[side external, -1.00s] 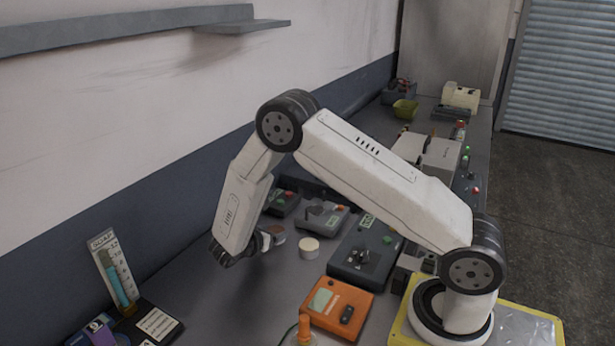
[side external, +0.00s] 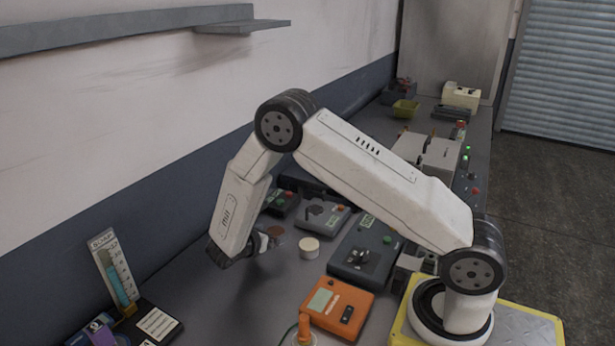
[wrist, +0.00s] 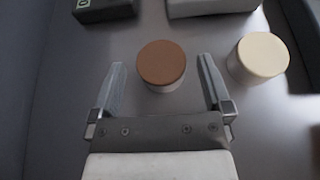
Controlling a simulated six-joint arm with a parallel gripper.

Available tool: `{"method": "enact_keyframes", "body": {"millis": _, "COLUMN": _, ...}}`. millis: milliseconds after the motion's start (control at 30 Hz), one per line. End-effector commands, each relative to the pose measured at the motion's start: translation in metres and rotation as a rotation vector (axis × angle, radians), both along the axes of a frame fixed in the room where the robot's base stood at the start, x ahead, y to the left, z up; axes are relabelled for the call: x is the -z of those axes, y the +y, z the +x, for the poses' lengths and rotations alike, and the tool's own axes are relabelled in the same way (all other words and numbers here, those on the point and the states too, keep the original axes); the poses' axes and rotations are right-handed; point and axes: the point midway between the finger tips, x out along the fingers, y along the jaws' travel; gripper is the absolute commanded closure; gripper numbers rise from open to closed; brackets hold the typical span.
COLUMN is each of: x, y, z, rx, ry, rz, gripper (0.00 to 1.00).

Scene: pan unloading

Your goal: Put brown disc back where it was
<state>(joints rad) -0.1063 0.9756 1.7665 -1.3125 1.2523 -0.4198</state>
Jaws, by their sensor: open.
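The brown disc (wrist: 162,62) has a round brown top and a pale side. In the wrist view it sits upright between and slightly beyond the fingertips of my gripper (wrist: 162,72), with a visible gap on each side. My gripper is open and holds nothing. In the side view my gripper (side external: 264,242) is low over the bench, and the brown disc (side external: 276,231) is partly hidden behind it. A cream disc (wrist: 262,56) stands to the right of the brown one, outside the right finger; it also shows in the side view (side external: 309,248).
An orange meter (side external: 337,308) lies nearer the camera. The grey bench (side external: 225,300) is clear left of the orange meter.

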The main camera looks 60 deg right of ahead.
Motion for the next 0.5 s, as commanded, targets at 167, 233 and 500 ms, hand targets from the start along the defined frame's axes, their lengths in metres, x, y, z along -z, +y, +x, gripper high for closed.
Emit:
{"method": "enact_keyframes", "body": {"millis": 167, "x": -0.009, "y": 0.022, "z": 0.0, "rx": -0.002, "ry": -0.003, "rz": 0.0, "gripper": 0.0}}
{"method": "enact_keyframes", "body": {"millis": 233, "x": -0.013, "y": 0.032, "z": 0.001, "rx": -0.003, "ry": -0.002, "rz": 0.0, "gripper": 0.0}}
{"method": "enact_keyframes", "body": {"millis": 500, "x": -0.03, "y": 0.073, "z": 0.001, "rx": -0.003, "ry": -0.002, "rz": 0.0, "gripper": 0.0}}
